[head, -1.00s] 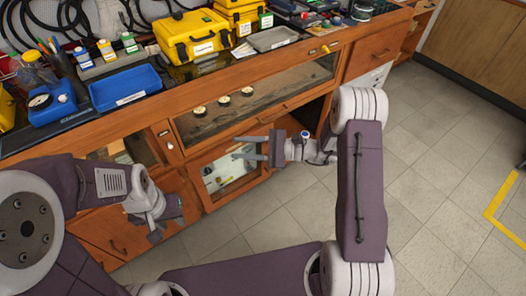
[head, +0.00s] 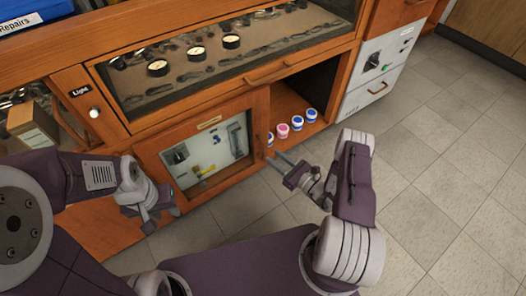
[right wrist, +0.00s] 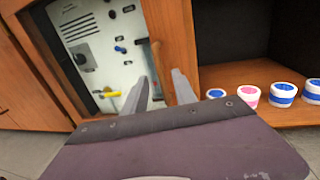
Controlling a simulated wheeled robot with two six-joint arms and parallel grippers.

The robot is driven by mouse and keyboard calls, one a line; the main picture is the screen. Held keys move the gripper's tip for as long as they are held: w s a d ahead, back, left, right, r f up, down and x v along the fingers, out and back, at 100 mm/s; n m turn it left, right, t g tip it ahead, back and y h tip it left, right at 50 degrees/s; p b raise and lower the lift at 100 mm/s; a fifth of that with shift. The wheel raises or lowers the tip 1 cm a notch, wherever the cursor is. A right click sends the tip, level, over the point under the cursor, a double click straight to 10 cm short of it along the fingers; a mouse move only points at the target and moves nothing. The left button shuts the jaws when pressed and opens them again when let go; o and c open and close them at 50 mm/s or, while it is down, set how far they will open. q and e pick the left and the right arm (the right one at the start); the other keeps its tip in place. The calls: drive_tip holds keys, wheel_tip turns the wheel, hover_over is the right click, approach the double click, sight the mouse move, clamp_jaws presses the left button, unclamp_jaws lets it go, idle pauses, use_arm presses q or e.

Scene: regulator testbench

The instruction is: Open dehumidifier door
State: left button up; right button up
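No door in view has a legible dehumidifier label. A wood-framed glass door (head: 165,161) with a small label sits low in the cabinet front; it also shows in the right wrist view (right wrist: 183,30). Behind its pane are a pale panel with dark parts and a yellow piece. A bar-like handle (right wrist: 156,62) runs along its right side. My right gripper (head: 272,159) is by the door's right edge. In the right wrist view, its two fingers (right wrist: 160,93) are apart, with the handle's lower end appearing between them; contact is unclear. My left gripper (head: 155,208) hangs in front of the cabinet, jaws unclear.
Right of the door is an open compartment with several blue or pink banded jars (head: 283,131). A white unit (head: 382,62) with a dial and handle stands further right. Above is a glass-fronted drawer with gauges (head: 196,53). The tiled floor (head: 440,180) is clear at right.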

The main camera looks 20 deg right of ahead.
drive_tip(key=b, duration=0.3)
hover_over(263, 159)
drive_tip(key=shift+w+d+f, duration=0.1)
drive_tip(key=shift+w, duration=0.25)
clamp_jaws()
idle(1.0)
